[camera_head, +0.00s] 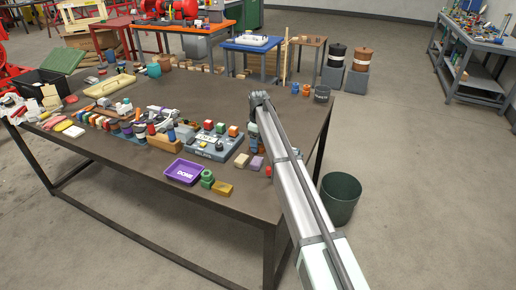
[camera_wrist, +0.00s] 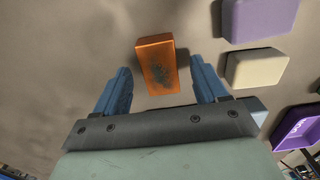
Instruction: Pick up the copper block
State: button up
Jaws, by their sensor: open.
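The copper block (camera_wrist: 157,65) is a small orange-brown rectangular block with a dark mark on its upper face, lying on the brown table in the wrist view. My gripper (camera_wrist: 160,76) is open, with one blue finger to each side of the block's near part. I see a gap on both sides, and the far end of the block reaches beyond the fingertips. In the head view my gripper (camera_head: 254,145) is low over the right part of the table, and I cannot make out the copper block there.
A cream block (camera_wrist: 257,68) and a purple block (camera_wrist: 260,18) lie right of the copper block in the wrist view. The purple DONE tray (camera_head: 185,172) is nearby, with a green nut-shaped piece (camera_head: 207,178) and a yellow block (camera_head: 222,188). The crowded table (camera_head: 130,165) has bare room at its front left.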

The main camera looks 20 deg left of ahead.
aim_at(259, 145)
jog(key=shift+f, duration=0.5)
jog(key=shift+c, duration=0.2)
jog(key=c, duration=1)
notch_tip(259, 145, up, 10)
jog(key=f, duration=0.1)
jog(key=s+d, duration=0.1)
jog(key=d, duration=0.4)
jog(key=s+d, duration=0.1)
jog(key=d, duration=0.4)
jog(key=d+r, duration=0.1)
jog(key=d, duration=0.4)
jog(key=shift+s, duration=0.4)
